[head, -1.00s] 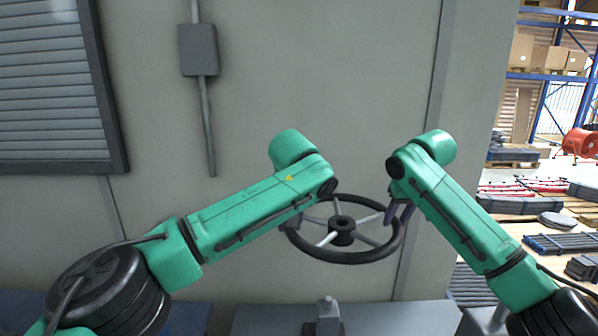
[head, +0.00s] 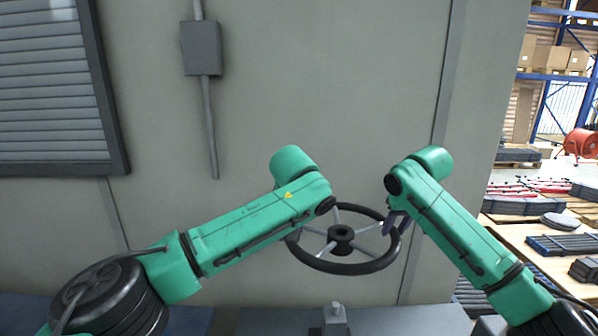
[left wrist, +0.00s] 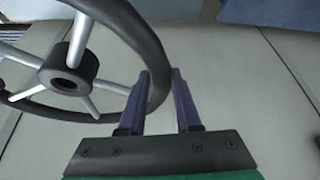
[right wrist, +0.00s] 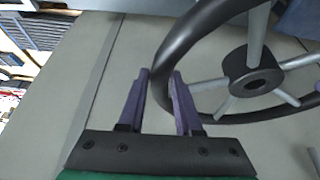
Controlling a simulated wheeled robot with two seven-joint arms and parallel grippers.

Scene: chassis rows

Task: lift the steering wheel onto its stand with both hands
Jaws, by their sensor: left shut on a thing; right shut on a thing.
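The dark steering wheel (head: 343,268), with silver spokes and a black hub, hangs in the air, its face tilted toward me. My left gripper (head: 293,232) is shut on the left side of its rim; my arm partly hides this in the head view. The left wrist view shows the rim between the fingers (left wrist: 160,92). My right gripper (head: 393,222) is shut on the right side of the rim, also seen between the fingers in the right wrist view (right wrist: 160,90). The stand (head: 334,318), a short grey post, is below the wheel, clear of it in the picture.
The stand rises from a grey flat surface (head: 400,318) at the bottom of the head view. A grey wall (head: 330,90) with a conduit box (head: 201,48) is behind the wheel. Pallets and shelving (head: 555,75) are far off at right.

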